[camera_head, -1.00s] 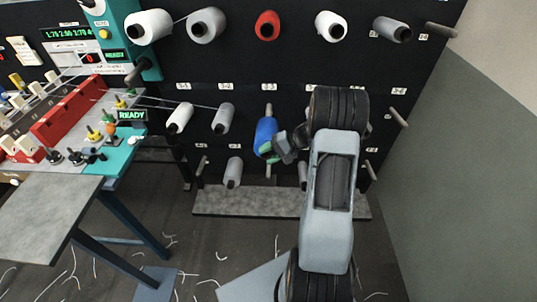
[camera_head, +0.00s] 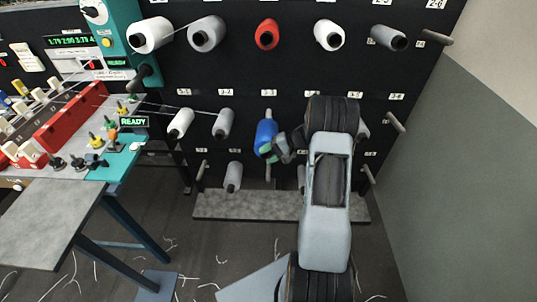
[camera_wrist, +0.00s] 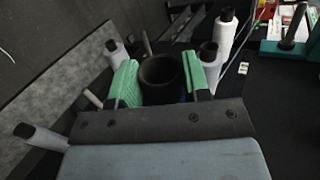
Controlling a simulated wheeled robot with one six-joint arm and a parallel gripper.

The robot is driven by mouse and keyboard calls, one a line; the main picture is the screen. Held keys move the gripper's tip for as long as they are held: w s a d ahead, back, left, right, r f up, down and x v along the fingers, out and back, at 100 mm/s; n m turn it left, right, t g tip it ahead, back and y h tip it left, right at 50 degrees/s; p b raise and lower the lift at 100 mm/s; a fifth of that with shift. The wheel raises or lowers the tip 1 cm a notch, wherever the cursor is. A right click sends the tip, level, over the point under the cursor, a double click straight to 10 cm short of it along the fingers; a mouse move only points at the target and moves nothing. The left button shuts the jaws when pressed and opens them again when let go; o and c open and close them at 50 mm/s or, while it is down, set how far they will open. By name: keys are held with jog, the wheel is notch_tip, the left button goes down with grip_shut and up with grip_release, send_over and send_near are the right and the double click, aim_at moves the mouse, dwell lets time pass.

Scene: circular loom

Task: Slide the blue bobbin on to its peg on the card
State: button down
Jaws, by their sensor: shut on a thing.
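The blue bobbin (camera_head: 266,134) is in the middle of the black card in the head view, below the label 3-3. My gripper (camera_head: 268,151) is shut on it with green finger pads. In the wrist view my gripper (camera_wrist: 162,76) has a pad on each side of the bobbin's dark round end (camera_wrist: 161,70); only a little blue shows. A small stub, perhaps the peg or the core, shows just above the bobbin in the head view. I cannot tell whether the bobbin is around the peg.
A grey bobbin (camera_head: 223,124) stands to the left, and another grey one (camera_head: 234,177) lower left. A bare peg (camera_head: 396,122) is at the right. A red bobbin (camera_head: 267,34) is above. The loom table (camera_head: 50,222) fills the left side.

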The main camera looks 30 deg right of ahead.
aim_at(266, 128)
jog(key=shift+w+d+r, duration=0.1)
jog(key=shift+w, duration=0.05)
jog(key=shift+w+d+f+p, duration=0.2)
jog(key=shift+w+d+p, duration=0.25)
jog(key=shift+w, duration=0.55)
jog(key=shift+w+d+f+p, duration=0.15)
jog(key=shift+w+d+p, duration=0.1)
jog(key=shift+w+d, duration=0.6)
jog(key=shift+w+a, duration=0.15)
jog(key=shift+w, duration=0.2)
jog(key=shift+w+d+f+b, duration=0.1)
jog(key=shift+w+d, duration=0.3)
jog(key=shift+w, duration=0.25)
jog(key=shift+w+d+f+b, duration=0.15)
jog(key=shift+w+d, duration=0.25)
jog(key=shift+w, duration=0.3)
jog(key=shift+w+d+f+b, duration=0.1)
jog(key=shift+w+d, duration=0.3)
jog(key=shift+w, duration=0.25)
jog(key=shift+r+p, duration=0.1)
jog(key=shift+p, duration=0.35)
jog(key=shift+w+d, duration=0.1)
jog(key=shift+w, duration=0.05)
